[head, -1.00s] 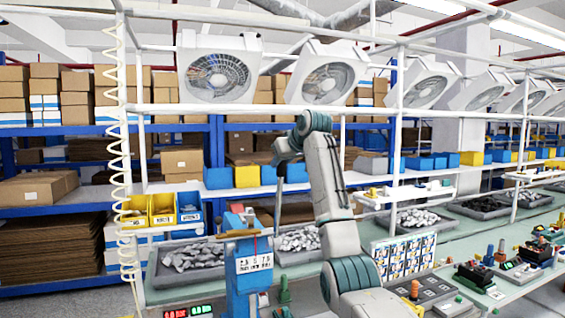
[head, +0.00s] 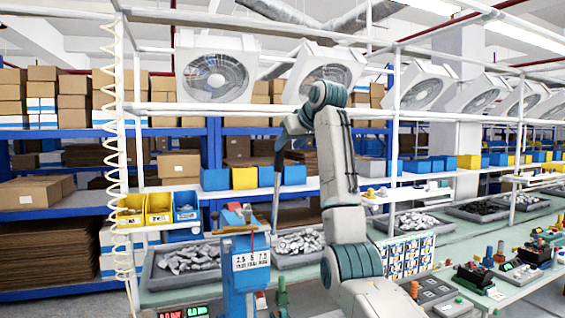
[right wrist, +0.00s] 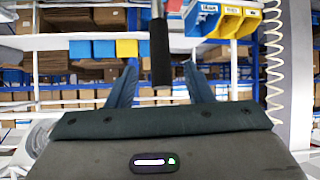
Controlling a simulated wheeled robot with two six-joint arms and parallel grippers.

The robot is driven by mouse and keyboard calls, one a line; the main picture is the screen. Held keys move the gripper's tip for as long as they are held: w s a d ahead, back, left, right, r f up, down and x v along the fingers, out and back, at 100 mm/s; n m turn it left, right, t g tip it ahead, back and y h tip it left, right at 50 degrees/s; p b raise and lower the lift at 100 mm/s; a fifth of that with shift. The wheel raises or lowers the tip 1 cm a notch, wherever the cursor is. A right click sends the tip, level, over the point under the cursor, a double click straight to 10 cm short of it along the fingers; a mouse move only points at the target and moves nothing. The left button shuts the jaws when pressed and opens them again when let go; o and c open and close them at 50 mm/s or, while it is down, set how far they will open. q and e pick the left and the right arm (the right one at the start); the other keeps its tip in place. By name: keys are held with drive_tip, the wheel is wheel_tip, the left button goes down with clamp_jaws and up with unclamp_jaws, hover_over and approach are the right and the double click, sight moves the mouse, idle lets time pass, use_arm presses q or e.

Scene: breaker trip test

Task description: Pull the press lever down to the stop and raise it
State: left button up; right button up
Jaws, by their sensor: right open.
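The blue press (head: 240,272) with a white number plate stands at the front of the bench, left of my right arm. In the right wrist view, the black lever grip (right wrist: 160,45) stands upright between the two dark blue fingers of my right gripper (right wrist: 160,72). The fingers are spread, with a visible gap on each side of the grip. My wrist partly hides the lever's upper end in the head view. My left gripper is not in view.
Grey trays of metal parts (head: 152,272) lie behind the press. Devices with red and green displays (head: 172,313) sit at the front edge. White frame posts (head: 394,150) stand along the bench.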

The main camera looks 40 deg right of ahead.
drive_tip(key=b+v, duration=0.1)
drive_tip(key=v, duration=0.2)
drive_tip(key=shift+s+r, duration=0.1)
drive_tip(key=shift+s, duration=0.1)
idle(0.3)
